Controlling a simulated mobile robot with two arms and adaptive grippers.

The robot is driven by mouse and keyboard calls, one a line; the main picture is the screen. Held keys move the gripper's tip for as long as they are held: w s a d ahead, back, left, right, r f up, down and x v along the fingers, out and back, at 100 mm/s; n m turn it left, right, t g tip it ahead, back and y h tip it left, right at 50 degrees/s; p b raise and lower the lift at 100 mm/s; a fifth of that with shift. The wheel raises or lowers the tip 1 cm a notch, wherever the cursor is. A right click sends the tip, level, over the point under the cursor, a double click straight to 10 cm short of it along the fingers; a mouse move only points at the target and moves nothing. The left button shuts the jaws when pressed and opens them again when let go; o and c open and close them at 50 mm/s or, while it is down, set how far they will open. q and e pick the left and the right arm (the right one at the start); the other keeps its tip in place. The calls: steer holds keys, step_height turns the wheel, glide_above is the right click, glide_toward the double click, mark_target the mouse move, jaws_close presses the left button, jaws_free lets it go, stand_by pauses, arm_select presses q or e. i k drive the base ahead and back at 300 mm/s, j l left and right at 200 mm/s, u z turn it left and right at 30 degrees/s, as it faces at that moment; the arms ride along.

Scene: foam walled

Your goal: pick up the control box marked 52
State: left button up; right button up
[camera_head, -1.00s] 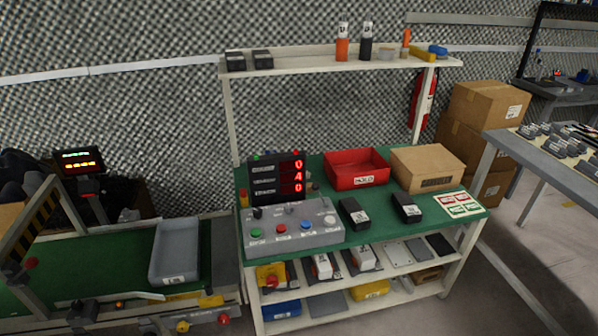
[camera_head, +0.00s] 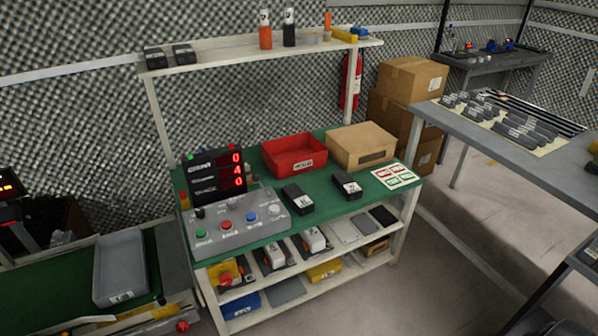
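Two black boxes with white labels lie on the green bench top, a left one (camera_head: 297,199) and a right one (camera_head: 346,186). Two more dark boxes with labels sit on the upper shelf at its left end, one (camera_head: 154,58) beside the other (camera_head: 184,54). The label numbers are too small to read, so I cannot tell which box is marked 52. Neither of my grippers is in view.
The workbench (camera_head: 330,208) carries a grey button panel (camera_head: 238,225), a display (camera_head: 215,174), a red bin (camera_head: 294,155) and a cardboard box (camera_head: 361,146). A conveyor with a grey tray (camera_head: 120,268) stands left. A grey table (camera_head: 500,140) stands right. Floor (camera_head: 450,270) between is clear.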

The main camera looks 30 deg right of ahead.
mark_target(345, 182)
steer(key=i+l, duration=0.15)
steer(key=l, duration=0.3)
steer(key=i+l+z, duration=0.15)
steer(key=l, duration=0.25)
steer(key=i+l, duration=0.2)
steer(key=l, duration=0.25)
steer(key=i+l+z, duration=0.15)
steer(key=l, duration=0.25)
steer(key=i, duration=0.05)
